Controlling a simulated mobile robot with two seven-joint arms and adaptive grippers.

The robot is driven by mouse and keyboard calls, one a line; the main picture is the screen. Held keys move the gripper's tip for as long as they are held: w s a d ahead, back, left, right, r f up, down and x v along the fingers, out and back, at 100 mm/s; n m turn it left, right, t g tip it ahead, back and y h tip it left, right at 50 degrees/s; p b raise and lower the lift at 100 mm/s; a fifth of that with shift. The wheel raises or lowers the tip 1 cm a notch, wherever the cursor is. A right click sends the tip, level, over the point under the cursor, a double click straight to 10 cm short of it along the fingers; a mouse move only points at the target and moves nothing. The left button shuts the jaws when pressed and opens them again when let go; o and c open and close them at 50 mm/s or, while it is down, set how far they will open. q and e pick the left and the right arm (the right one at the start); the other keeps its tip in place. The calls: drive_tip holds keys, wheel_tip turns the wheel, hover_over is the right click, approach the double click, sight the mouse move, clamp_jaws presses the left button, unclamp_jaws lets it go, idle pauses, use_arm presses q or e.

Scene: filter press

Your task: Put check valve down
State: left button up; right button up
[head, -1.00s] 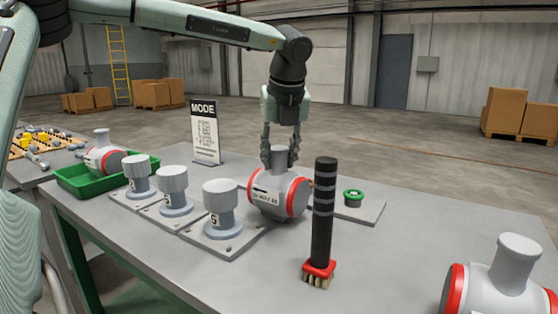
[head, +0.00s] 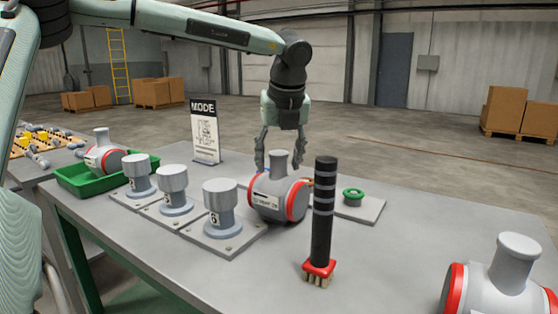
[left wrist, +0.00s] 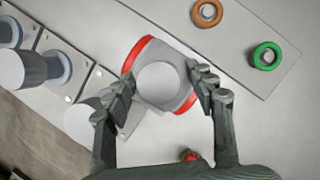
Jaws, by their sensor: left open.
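A grey check valve with red end bands (head: 278,197) stands on the table, its neck pointing up and a label on its side. It also shows in the left wrist view (left wrist: 160,85), seen from above. My left gripper (head: 281,165) is open, with its fingers spread on either side of the valve's neck. In the left wrist view the fingertips (left wrist: 162,82) show at both sides of the neck with the valve between them. Another such valve (head: 103,156) sits in the green tray, and a third (head: 502,276) is at the table's near right. My right gripper is not in view.
Several grey capped posts on square plates (head: 222,207) stand left of the valve. A black striped brush (head: 323,220) stands upright in front of it. A plate with a green ring (head: 353,194) lies behind right. A MODE sign (head: 204,132) and a green tray (head: 75,181) are farther left.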

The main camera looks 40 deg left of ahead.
use_arm(q)
drive_tip(key=v, duration=0.7)
drive_tip(key=shift+b, duration=0.3)
drive_tip(key=shift+v, duration=2.35)
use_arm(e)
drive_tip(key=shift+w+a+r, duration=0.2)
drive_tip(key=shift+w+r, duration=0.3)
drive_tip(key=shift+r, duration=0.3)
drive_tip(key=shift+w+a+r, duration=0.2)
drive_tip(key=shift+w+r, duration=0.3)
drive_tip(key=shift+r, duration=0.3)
